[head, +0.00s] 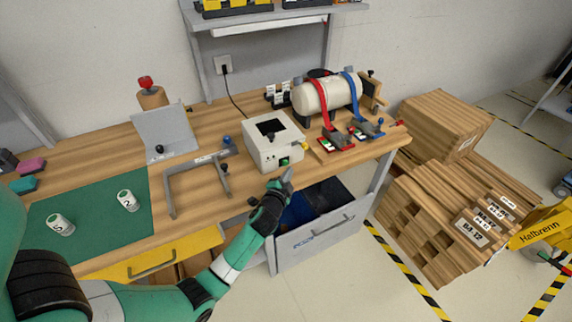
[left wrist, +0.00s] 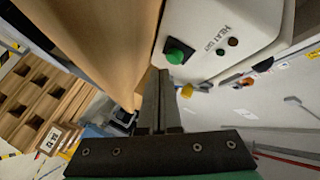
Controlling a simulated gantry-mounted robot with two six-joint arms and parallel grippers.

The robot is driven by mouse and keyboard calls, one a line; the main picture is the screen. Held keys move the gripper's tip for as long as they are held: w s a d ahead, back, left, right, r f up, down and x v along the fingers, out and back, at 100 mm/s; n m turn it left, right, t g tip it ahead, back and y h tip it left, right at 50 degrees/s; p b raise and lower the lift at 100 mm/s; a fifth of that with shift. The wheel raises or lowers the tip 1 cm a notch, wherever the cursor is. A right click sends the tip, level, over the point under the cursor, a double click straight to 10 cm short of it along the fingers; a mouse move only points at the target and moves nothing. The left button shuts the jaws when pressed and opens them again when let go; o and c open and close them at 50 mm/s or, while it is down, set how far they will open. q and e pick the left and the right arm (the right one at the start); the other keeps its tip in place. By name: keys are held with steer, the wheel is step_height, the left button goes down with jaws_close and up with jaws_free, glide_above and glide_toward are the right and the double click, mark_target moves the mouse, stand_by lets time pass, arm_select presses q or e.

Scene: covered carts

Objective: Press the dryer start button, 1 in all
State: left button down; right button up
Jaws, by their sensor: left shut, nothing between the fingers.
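The dryer is a white box (head: 273,143) with a dark square opening on top, standing near the front edge of the workbench. A green button (head: 284,161) sits on its front face. In the left wrist view the green button (left wrist: 177,55) stands out of a black square mount on the white front panel (left wrist: 205,45). My left gripper (head: 287,174) is shut and empty, just in front of and below the button. In the left wrist view its closed fingertips (left wrist: 158,75) appear close beside the button; I cannot tell if they touch. My right gripper is not in view.
A grey metal bracket (head: 172,190) lies left of the dryer. A white tank with red and blue straps (head: 325,93) stands behind right. An open drawer (head: 320,240) lies below the bench edge, beneath my gripper. Wooden crates (head: 440,205) stand right on the floor.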

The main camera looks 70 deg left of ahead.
arm_select(q)
steer(key=shift+a, duration=0.15)
steer(key=shift+a, duration=0.3)
steer(key=shift+s+a, duration=0.1)
steer(key=shift+a, duration=0.4)
stand_by(0.6)
steer(key=shift+d, duration=0.9)
steer(key=shift+w+d+b, duration=0.15)
steer(key=shift+d+b, duration=0.05)
steer(key=shift+d, duration=1.05)
steer(key=shift+w+d+b, duration=0.1)
steer(key=shift+d+b, duration=0.1)
steer(key=shift+d, duration=1.05)
